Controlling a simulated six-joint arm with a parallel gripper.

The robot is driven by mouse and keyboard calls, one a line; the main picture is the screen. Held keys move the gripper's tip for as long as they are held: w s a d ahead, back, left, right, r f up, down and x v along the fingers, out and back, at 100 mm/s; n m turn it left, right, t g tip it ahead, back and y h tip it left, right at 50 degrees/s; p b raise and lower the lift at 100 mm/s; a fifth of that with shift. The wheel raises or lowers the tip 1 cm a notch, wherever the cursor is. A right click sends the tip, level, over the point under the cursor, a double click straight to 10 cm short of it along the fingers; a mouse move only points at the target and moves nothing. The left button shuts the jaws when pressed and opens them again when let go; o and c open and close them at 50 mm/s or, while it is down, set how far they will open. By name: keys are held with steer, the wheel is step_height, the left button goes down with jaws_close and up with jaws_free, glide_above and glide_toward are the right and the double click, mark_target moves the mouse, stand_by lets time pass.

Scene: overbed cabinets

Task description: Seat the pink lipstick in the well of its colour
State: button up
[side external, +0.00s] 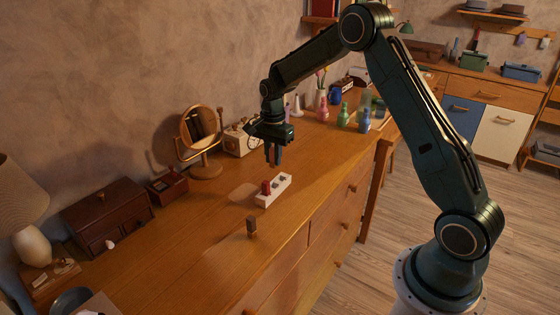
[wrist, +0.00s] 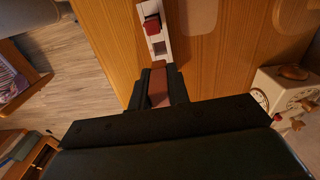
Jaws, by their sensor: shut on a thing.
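My gripper (side external: 274,157) is shut above the dresser top, a little beyond the white block of wells. In the wrist view my gripper (wrist: 160,90) holds the dull pink lipstick (wrist: 161,84) between its fingers; in the side view the fingers mostly hide it. The white block (side external: 273,195) is below, apart from the gripper, and also shows in the wrist view (wrist: 167,31). A red lipstick (side external: 266,187) stands in its near-left well; it also shows in the wrist view (wrist: 152,25).
A brown lipstick-like piece (side external: 251,226) stands on the dresser in front of the block. A round mirror (side external: 197,128), a small box (side external: 167,186) and a cream clock-like box (side external: 238,140) stand along the wall. Coloured bottles (side external: 343,115) stand further back.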

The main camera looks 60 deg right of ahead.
mark_target(273, 167)
steer(key=shift+f, duration=0.15)
steer(key=shift+f, duration=2.6)
steer(key=shift+f, duration=1.25)
steer(key=o, duration=0.9)
step_height(273, 167, up, 14)
steer(key=shift+f, duration=0.1)
stand_by(0.6)
